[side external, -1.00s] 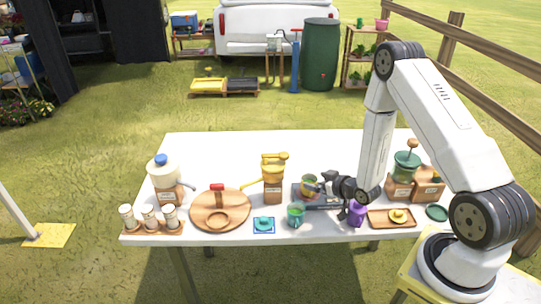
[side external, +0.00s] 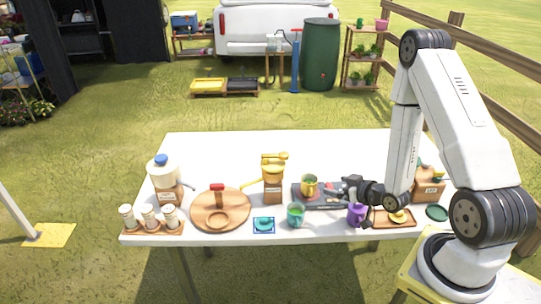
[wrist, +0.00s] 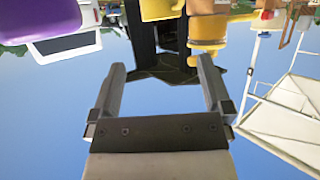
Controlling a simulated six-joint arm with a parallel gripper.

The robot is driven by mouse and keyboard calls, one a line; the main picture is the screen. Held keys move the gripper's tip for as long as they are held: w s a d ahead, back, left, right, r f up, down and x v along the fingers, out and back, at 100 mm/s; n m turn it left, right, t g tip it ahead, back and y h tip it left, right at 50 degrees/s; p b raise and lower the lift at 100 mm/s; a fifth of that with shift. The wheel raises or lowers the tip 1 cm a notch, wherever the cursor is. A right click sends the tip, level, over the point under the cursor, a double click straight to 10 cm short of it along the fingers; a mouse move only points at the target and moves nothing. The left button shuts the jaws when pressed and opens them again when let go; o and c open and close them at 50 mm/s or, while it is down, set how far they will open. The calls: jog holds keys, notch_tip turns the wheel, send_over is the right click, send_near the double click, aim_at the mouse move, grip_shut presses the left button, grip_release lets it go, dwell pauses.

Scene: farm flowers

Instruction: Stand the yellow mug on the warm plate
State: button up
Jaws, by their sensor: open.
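The yellow mug (side external: 309,186) stands upright on the dark grey warm plate (side external: 299,200) near the middle of the table. The mug has a greenish inside. My gripper (side external: 335,189) is low, to the right of the mug, pointing left at it with a visible gap. In the wrist view my gripper (wrist: 160,78) is open with nothing between its fingers. A yellow mug shape (wrist: 207,32) shows there beyond the fingertips, at the top and partly cut off.
A purple mug (side external: 356,215) stands close in front of my gripper. A green mug (side external: 295,214) stands in front of the warm plate, beside a blue coaster (side external: 263,226). A yellow-topped grinder (side external: 273,180) stands left. A wooden tray (side external: 378,219) lies right. The table's back is clear.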

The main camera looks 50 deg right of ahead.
jog(key=shift+w, duration=0.1)
dwell(0.3)
jog(key=s+a+r+g, duration=0.2)
jog(key=a+r+g, duration=0.3)
jog(key=a, duration=0.3)
jog(key=s+a+r+n+g+y, duration=0.1)
jog(key=s+a+r+g, duration=0.2)
jog(key=a+r+g, duration=0.2)
jog(key=shift+a+r+g+y, duration=0.35)
jog(key=shift+a+r, duration=0.7)
jog(key=shift+a, duration=0.4)
